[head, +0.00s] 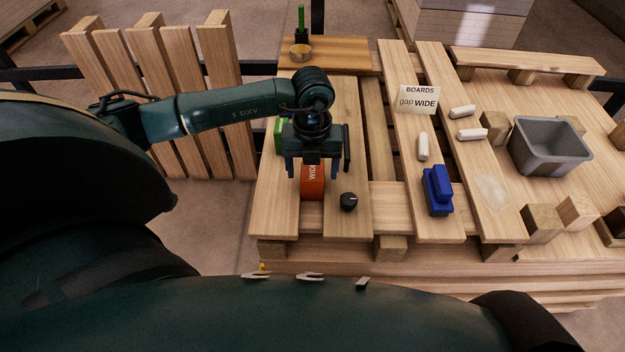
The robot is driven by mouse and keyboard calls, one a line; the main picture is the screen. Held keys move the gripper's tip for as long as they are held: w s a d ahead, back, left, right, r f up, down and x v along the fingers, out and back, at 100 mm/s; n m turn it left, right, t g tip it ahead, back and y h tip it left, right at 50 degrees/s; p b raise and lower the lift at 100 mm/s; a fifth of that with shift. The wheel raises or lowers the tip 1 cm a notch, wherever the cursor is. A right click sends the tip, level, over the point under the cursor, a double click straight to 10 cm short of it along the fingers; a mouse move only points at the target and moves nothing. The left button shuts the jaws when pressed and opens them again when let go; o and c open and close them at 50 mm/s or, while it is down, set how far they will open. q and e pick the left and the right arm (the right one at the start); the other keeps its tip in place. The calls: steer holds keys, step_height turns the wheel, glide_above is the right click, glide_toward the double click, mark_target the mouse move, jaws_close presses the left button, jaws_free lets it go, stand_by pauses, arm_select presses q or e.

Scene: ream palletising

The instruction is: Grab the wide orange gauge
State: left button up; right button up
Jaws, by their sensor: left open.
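The wide orange gauge (312,186) lies on a left board of the pallet, with part of the word "WIDE" showing on its face. My left gripper (312,175) is directly above it in the picture, its two fingers open on either side of the gauge's upper part. I cannot tell whether the fingers touch it. The gripper body hides the gauge's far end. A green block (279,135) shows partly behind the gripper. My right gripper is not in view.
A black knob (348,201) sits just right of the gauge. A blue block (437,190), white chalk-like pieces (423,147), a grey bin (550,147) and wooden blocks stand further right. A card (419,100) reads "BOARDS gap WIDE". Gaps separate the pallet boards.

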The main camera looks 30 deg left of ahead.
arm_select(q)
step_height(320, 180, down, 2)
steer(key=c, duration=1.2)
steer(key=shift+r, duration=0.15)
